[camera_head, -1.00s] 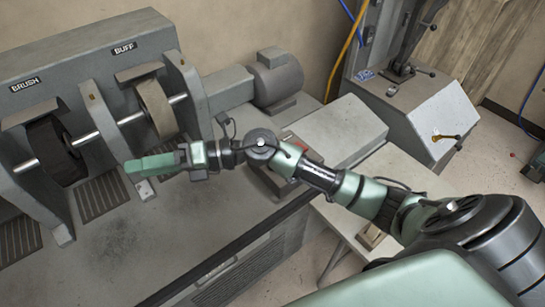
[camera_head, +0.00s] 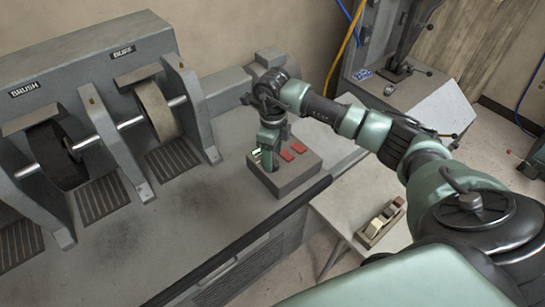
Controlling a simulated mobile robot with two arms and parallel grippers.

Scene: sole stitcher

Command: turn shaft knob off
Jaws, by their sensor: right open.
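A grey control box (camera_head: 297,178) stands on the bench near its front right corner. A small pale part (camera_head: 256,153) shows beside the fingers. The shaft knob cannot be made out; the gripper covers that part of the box. I cannot tell whether the fingers touch anything. My left gripper is out of view.
The brush wheel (camera_head: 58,155) and buff wheel (camera_head: 156,108) stand left on the grey bench (camera_head: 190,215), with a motor (camera_head: 268,57) behind the box. A small table (camera_head: 340,215) with a beige and red item (camera_head: 381,221) is at right. The bench front is clear.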

